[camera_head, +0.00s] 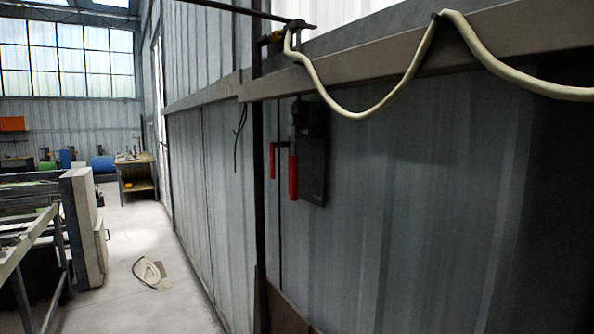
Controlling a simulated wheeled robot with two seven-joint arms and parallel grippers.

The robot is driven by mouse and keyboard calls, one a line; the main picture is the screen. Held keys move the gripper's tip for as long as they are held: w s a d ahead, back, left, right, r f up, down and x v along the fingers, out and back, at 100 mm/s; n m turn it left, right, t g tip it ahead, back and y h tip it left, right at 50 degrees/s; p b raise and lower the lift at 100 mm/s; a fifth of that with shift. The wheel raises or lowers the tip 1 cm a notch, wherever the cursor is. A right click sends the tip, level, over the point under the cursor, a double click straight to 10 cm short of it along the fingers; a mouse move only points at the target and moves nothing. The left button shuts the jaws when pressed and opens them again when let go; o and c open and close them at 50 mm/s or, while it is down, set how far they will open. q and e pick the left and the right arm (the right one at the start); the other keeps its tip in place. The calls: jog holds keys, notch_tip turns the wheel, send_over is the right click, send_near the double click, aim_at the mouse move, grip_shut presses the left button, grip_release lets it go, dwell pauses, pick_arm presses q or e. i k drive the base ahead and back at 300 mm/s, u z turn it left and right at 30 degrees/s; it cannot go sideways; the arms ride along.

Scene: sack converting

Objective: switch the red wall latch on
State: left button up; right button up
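The red wall latch (293,177) is a red lever hanging straight down along the left side of a dark box (312,155) on the grey corrugated wall. A second, thinner red bar (272,160) shows just left of it; I cannot tell whether it belongs to the same latch. The lever's top end meets dark parts by the box, and the joint is hard to make out. Neither of my grippers is in view, and nothing touches the latch.
A pale hose (360,115) hangs in loops from the wall ledge above the box. A dark vertical post (259,200) stands left of the latch. Metal frames stand at left.

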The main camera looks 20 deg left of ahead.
aim_at(273, 146)
jog(key=u, duration=1.85)
jog(key=i, duration=1.2)
jog(key=z, duration=2.6)
jog(key=i, duration=0.25)
jog(key=u, duration=0.15)
